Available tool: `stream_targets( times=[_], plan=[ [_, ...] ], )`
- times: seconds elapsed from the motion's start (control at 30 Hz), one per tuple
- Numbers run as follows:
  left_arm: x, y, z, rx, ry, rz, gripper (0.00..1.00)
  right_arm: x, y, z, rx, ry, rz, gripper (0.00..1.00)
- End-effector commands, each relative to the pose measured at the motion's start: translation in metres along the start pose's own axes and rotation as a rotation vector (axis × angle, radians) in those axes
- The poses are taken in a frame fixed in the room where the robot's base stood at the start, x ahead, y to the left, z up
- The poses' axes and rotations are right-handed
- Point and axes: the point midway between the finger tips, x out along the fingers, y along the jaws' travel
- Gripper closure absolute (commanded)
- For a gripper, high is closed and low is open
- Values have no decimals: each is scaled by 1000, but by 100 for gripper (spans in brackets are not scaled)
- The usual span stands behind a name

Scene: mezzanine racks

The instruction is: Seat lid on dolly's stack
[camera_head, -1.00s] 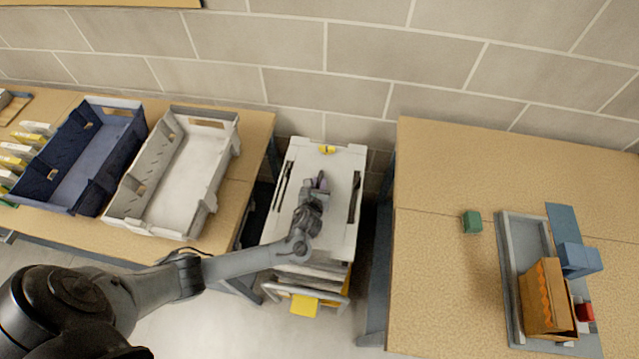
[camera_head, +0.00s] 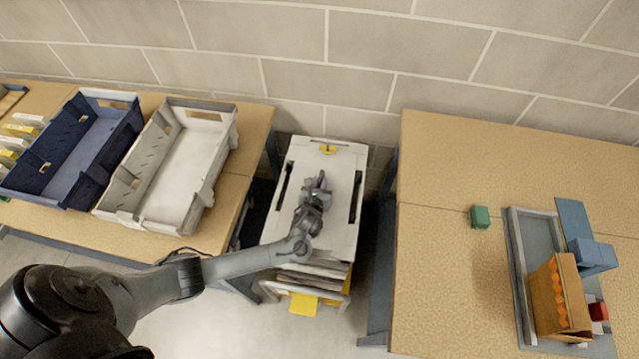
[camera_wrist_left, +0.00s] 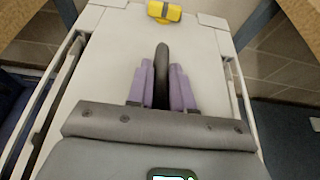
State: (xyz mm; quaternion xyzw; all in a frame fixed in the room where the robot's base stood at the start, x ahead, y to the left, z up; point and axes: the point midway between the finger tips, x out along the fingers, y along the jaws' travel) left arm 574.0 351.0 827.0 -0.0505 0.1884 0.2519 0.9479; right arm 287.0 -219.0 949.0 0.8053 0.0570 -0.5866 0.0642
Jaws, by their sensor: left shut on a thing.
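The pale lid (camera_head: 338,198) lies over the stack of layered pale trays (camera_head: 312,275) on the dolly (camera_head: 340,303), between the two tables. It has a long dark slot on each side and a yellow clip (camera_head: 327,149) at its far end. My left gripper (camera_head: 320,183) is over the lid's middle. In the left wrist view the purple fingers (camera_wrist_left: 162,85) are closed on the dark upright handle (camera_wrist_left: 162,62) of the lid (camera_wrist_left: 115,40). The handle's lower part is hidden by the fingers. I cannot tell whether the lid sits flush. My right gripper is out of view.
An empty grey crate (camera_head: 217,140) and a dark blue crate (camera_head: 130,130) stand on the left table (camera_head: 235,190). The right table (camera_head: 440,250) holds a green block (camera_head: 480,216), a grey tray (camera_head: 517,270) and an orange-brown box (camera_head: 545,295). A block wall is close behind the dolly.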

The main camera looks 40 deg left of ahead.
Motion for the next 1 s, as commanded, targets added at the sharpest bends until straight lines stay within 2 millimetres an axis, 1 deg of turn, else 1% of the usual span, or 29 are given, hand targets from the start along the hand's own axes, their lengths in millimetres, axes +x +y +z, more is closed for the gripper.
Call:
stream_targets(
  times=[0.27,0.63,1.0],
  plan=[
    [0,0,2,-1,-2,0,100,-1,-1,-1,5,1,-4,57],
    [0,0,2,-2,-2,0,100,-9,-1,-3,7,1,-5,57],
    [0,0,2,-2,-2,0,100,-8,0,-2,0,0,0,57]
  ],
)
